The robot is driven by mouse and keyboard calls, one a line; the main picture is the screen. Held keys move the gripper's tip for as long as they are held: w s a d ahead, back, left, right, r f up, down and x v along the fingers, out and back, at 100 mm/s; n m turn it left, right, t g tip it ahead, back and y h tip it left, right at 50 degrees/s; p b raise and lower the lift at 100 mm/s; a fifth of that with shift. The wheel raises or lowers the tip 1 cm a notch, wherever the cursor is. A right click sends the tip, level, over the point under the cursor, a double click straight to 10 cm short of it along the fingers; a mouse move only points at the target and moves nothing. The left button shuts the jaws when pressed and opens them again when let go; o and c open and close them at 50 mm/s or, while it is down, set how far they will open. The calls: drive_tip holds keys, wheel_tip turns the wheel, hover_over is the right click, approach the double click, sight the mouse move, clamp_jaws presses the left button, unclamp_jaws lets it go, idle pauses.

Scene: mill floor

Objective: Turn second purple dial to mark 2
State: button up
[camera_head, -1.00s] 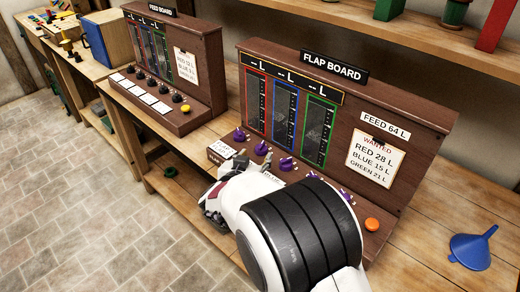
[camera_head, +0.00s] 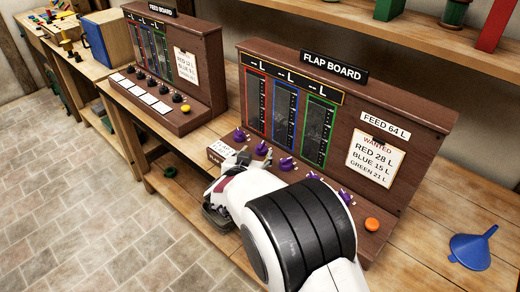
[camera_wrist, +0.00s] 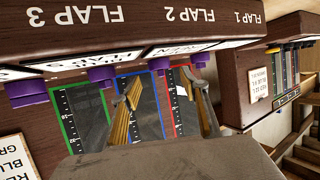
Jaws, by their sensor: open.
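The flap board (camera_head: 405,105) has a row of several purple dials along its sloping front. The second purple dial from the left (camera_head: 262,148) shows just right of my gripper (camera_head: 237,157) in the head view. In the wrist view, which is upside down, that dial (camera_wrist: 158,63) appears between and beyond the two fingertips (camera_wrist: 162,80). My gripper is open and empty, with no visible contact on a dial. The first dial (camera_head: 240,134) and third dial (camera_head: 287,163) stand either side. The dial's mark readings are too small to tell.
An orange button (camera_head: 372,224) sits at the row's right end. A wanted note (camera_head: 374,160) hangs on the board. The feed board (camera_head: 190,60) stands to the left. A blue funnel (camera_head: 472,250) lies on the bare bench at right.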

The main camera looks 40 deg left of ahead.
sight(260, 150)
drive_tip(key=shift+x, duration=2.55)
drive_tip(key=c, duration=1.1)
